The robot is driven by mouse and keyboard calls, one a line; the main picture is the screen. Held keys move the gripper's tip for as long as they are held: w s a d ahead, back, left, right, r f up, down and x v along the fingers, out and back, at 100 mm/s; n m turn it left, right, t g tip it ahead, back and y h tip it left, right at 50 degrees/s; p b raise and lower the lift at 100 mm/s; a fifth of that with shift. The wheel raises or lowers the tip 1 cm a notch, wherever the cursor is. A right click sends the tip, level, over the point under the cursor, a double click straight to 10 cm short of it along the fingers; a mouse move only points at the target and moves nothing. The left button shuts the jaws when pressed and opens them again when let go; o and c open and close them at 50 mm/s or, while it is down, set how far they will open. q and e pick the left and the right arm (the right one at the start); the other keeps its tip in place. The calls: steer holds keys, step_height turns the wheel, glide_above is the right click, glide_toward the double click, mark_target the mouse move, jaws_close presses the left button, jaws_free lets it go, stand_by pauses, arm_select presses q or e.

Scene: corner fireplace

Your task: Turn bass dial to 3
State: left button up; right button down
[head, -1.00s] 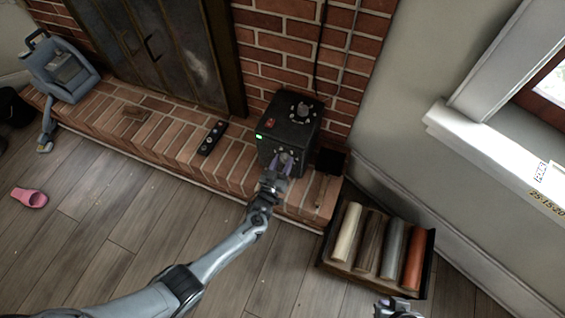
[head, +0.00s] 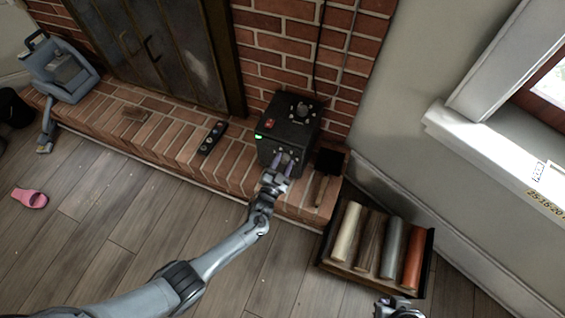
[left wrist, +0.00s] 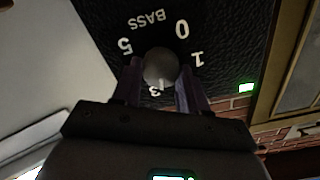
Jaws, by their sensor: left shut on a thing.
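The black amplifier box (head: 290,115) stands on the brick hearth with a green light on its front. In the left wrist view the grey round bass dial (left wrist: 160,66) shows with the word BASS and the numerals 0, 1, 3 and 5 around it, upside down. My right gripper (head: 398,306) is at the bottom edge, partly cut off.
A dark remote (head: 212,137) lies on the hearth left of the box. A dark shovel-like tool (head: 328,163) is to its right. A crate (head: 424,282) of coloured rolls stands on the floor at right. A pink slipper (head: 30,198) lies far left.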

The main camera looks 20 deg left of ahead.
arm_select(q)
steer(key=shift+m, duration=1.3)
steer(key=o, duration=1.1)
steer(key=shift+c, duration=0.2)
steer(key=shift+s+r+p, duration=0.1)
steer(key=shift+s+p, duration=0.45)
steer(key=shift+s, duration=0.05)
steer(key=s+p, duration=0.4)
steer(key=s, duration=0.5)
steer(key=shift+s, duration=0.35)
